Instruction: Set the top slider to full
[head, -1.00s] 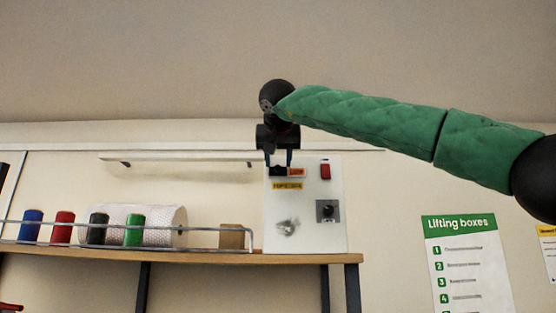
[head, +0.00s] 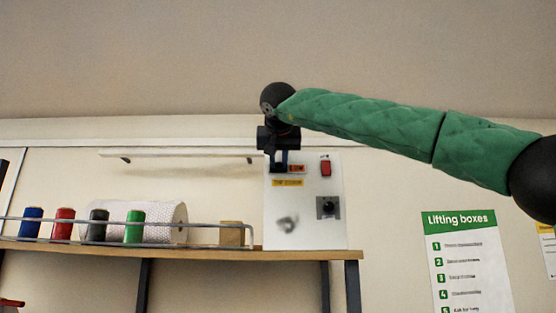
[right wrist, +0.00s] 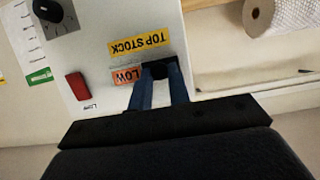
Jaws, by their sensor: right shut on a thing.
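The white control panel (head: 300,232) stands on the shelf against the wall. A yellow label reading TOP STOCK (right wrist: 142,42) is upside down in the right wrist view; the same yellow label (head: 287,183) shows in the head view. Beside the slider is an orange-red tag reading LOW (right wrist: 126,75). The slider's dark knob (right wrist: 157,70) is between the fingertips of my right gripper (right wrist: 160,76), partly hidden by them. My right gripper (head: 279,166) is shut on the knob at the panel's upper left in the head view. My left gripper is not in view.
The panel also has a red switch (head: 326,168), a dark dial (head: 327,207) and a grey metallic part (head: 288,224). Left on the shelf are several coloured spools, a white roll (head: 165,216) and a brown block (head: 231,234) behind a wire rail. A lifting poster (head: 459,219) hangs right.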

